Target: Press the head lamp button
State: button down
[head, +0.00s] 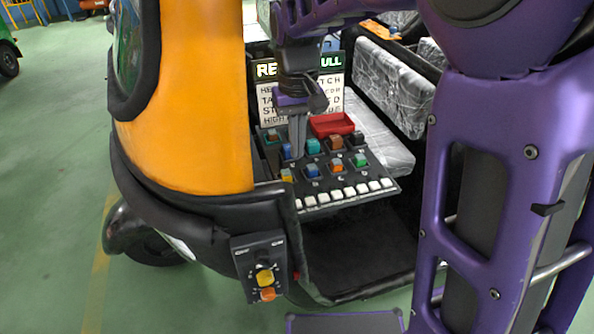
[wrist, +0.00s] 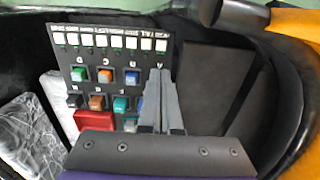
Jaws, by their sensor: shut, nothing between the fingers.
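A black control panel (head: 328,188) stands inside the orange vehicle, with coloured rocker buttons and a row of white buttons (head: 345,194) along its near edge. It also shows in the wrist view (wrist: 118,60), turned round. I cannot tell by its label which button is the head lamp one. My gripper (head: 297,156) is shut and empty, pointing down over the panel's left part, beside a blue button (head: 287,150). In the wrist view the fingertips (wrist: 161,72) hide part of the panel and partly cover a blue button (wrist: 140,103). Contact with any button cannot be told.
Grey-covered seats (head: 385,75) lie behind.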

aim_at(297, 204)
dwell(0.3)
notch_tip(297, 204, down, 14)
jog(key=shift+f+b, duration=0.1)
jog(key=shift+b, duration=1.05)
jog(key=shift+s+f+b, duration=0.1)
jog(key=shift+f+b, duration=0.3)
jog(key=shift+f, duration=0.35)
jog(key=shift+s+f, duration=0.1)
jog(key=shift+s, duration=0.05)
jog(key=shift+f, duration=0.1)
jog(key=shift+r+p, duration=0.55)
jog(key=shift+r, duration=0.1)
notch_tip(297, 204, up, 14)
jog(key=p, duration=0.3)
jog(key=shift+w+p, duration=0.25)
jog(key=shift+p, duration=0.15)
